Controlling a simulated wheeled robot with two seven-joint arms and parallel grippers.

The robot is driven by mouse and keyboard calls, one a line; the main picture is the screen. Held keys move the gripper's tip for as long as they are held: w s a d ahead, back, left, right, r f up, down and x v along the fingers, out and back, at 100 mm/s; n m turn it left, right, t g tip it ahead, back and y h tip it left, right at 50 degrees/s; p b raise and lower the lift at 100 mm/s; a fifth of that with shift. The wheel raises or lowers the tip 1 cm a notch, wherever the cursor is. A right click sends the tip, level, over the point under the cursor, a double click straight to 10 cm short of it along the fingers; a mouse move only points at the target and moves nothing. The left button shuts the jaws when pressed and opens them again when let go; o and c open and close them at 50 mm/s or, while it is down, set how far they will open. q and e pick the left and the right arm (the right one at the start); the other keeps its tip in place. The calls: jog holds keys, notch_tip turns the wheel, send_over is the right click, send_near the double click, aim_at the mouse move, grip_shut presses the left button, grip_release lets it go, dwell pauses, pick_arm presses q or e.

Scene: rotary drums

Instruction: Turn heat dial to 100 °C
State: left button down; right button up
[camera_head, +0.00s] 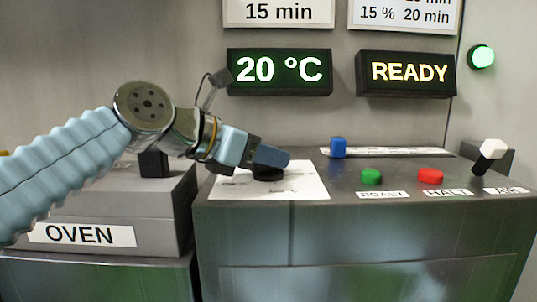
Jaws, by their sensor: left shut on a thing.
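The heat dial (268,176) is a dark round knob on a white sheet (302,186) on top of the grey console. Most of the dial is hidden by my left gripper (280,160), which comes in from the left and is shut on it. The marks on the sheet are too faint to read. The display (279,71) above reads "20 °C" in green-white digits. My right gripper is not in view.
A "READY" display (406,73) and a lit green lamp (481,57) are on the wall. On the console (365,237) are a blue knob (338,147), a green button (371,176), a red button (430,176) and a white-tipped lever (490,153). A box labelled "OVEN" (160,222) stands left.

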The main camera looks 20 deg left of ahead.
pick_arm(q)
jog(key=m+g+h+p, duration=0.1)
jog(key=m+g+p, duration=0.1)
jog(key=m+g+h+p, duration=0.1)
jog(key=m+h, duration=0.1)
jog(key=shift+r+g+p, duration=0.2)
jog(key=shift+g+p, duration=0.2)
jog(key=shift+f, duration=0.1)
jog(key=shift+f+m, duration=0.1)
jog(key=shift+m, duration=0.2)
jog(key=c, duration=1)
grip_release()
jog(key=shift+c, duration=0.2)
jog(key=v, duration=1.3)
jog(key=shift+a+g, duration=0.3)
jog(key=shift+a, duration=0.2)
